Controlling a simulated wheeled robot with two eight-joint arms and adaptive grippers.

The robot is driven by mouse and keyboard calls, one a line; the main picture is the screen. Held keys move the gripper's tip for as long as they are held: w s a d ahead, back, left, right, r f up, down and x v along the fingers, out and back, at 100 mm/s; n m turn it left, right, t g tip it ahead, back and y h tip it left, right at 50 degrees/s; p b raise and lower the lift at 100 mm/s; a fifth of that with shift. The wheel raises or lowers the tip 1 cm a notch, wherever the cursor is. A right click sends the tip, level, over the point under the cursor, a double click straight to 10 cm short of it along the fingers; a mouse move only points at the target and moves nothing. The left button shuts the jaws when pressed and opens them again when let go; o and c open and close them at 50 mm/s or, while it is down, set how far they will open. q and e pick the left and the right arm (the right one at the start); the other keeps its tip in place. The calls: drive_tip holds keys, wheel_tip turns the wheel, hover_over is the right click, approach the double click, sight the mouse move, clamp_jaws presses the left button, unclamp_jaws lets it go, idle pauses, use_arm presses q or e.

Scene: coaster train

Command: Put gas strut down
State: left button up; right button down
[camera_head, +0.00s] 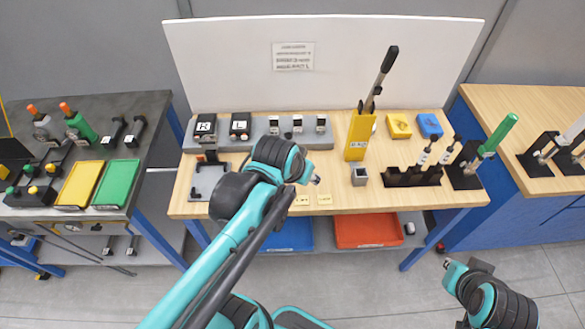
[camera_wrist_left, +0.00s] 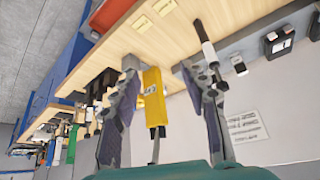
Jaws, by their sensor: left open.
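A slim rod with a black grip (camera_head: 388,60) stands tilted in a yellow upright block (camera_head: 358,136); I cannot tell whether this is the gas strut. Several labelled, strut-like black and silver rods (camera_head: 423,156) stand in a black rack (camera_head: 412,179) to its right. My left gripper (camera_head: 314,179) is over the front middle of the table, mostly hidden by its own wrist. In the left wrist view its fingers (camera_wrist_left: 160,75) are spread. The yellow block (camera_wrist_left: 153,95) shows between them, apparently beyond. I see nothing held. My right gripper (camera_head: 455,268) is low at right, its fingers unclear.
Small grey block (camera_head: 359,177), yellow block (camera_head: 399,125) and blue block (camera_head: 430,125) stand on the table. A grey strip (camera_head: 265,130) with black fixtures runs along the back. A green-handled tool (camera_head: 499,134) stands at right. Front middle is fairly clear.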

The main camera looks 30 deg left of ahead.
use_arm(q)
drive_tip(key=w+a+f+n+g, duration=0.1)
drive_tip(key=w+a+f, duration=0.2)
drive_tip(key=w+a, duration=0.25)
drive_tip(key=w+a+f+g, duration=0.1)
drive_tip(key=w+a+f, duration=0.2)
drive_tip(key=w+a, duration=0.25)
drive_tip(key=b+x, duration=0.3)
drive_tip(key=x, duration=0.5)
drive_tip(key=shift+a+f, duration=0.15)
drive_tip(key=shift+a, duration=0.25)
drive_tip(key=shift+s, duration=0.1)
clamp_jaws()
